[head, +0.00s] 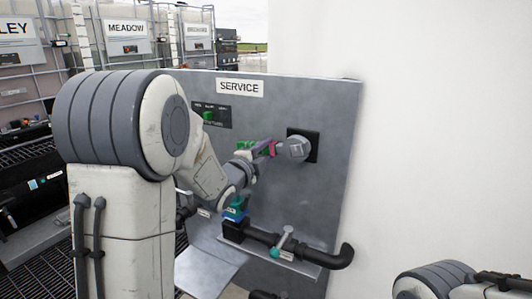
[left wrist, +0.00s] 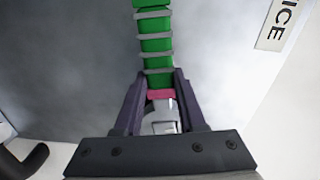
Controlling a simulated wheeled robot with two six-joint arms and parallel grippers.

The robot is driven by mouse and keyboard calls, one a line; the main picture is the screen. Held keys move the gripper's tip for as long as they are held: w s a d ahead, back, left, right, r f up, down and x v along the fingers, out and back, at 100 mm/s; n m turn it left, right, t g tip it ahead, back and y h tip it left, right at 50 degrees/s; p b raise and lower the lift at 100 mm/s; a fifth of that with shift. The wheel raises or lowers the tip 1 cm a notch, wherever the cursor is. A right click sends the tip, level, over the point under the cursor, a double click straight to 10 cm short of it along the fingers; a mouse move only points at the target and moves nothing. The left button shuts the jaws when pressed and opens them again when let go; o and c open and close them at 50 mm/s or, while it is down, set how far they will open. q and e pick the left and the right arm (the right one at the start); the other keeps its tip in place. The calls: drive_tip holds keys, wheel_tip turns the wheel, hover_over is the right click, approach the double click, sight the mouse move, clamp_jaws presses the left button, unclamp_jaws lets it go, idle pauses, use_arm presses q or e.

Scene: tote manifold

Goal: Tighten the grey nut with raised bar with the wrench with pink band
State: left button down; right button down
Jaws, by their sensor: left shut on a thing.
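The wrench (left wrist: 155,40) has a green handle with grey rings, a pink band (left wrist: 161,95) and a grey metal head (left wrist: 164,118). My left gripper (left wrist: 160,82) is shut on it close to the pink band. In the head view my left gripper (head: 266,150) is at the grey panel, with the pink band (head: 273,148) showing at its fingers. A grey round nut (head: 298,147) sits on a black square plate just right of the fingers. The wrench head is at or very near the nut; I cannot tell if it is seated. The raised bar is not clear. My right gripper is out of view.
Below are a black pipe (head: 338,257), a teal-ended valve lever (head: 281,243) and a blue-green fitting (head: 236,212). A white wall (head: 440,140) stands at the right.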

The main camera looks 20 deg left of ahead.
use_arm(q)
drive_tip(key=shift+d+r, duration=0.1)
drive_tip(key=shift+r, duration=0.05)
drive_tip(key=shift+s+b, duration=0.45)
drive_tip(key=shift+s, duration=0.75)
drive_tip(key=shift+s+a+b, duration=0.2)
drive_tip(key=shift+s+b, duration=0.1)
drive_tip(key=shift+s, duration=0.85)
drive_tip(key=shift+s+a+b, duration=0.2)
drive_tip(key=shift+s+b, duration=0.05)
drive_tip(key=shift+s, duration=0.9)
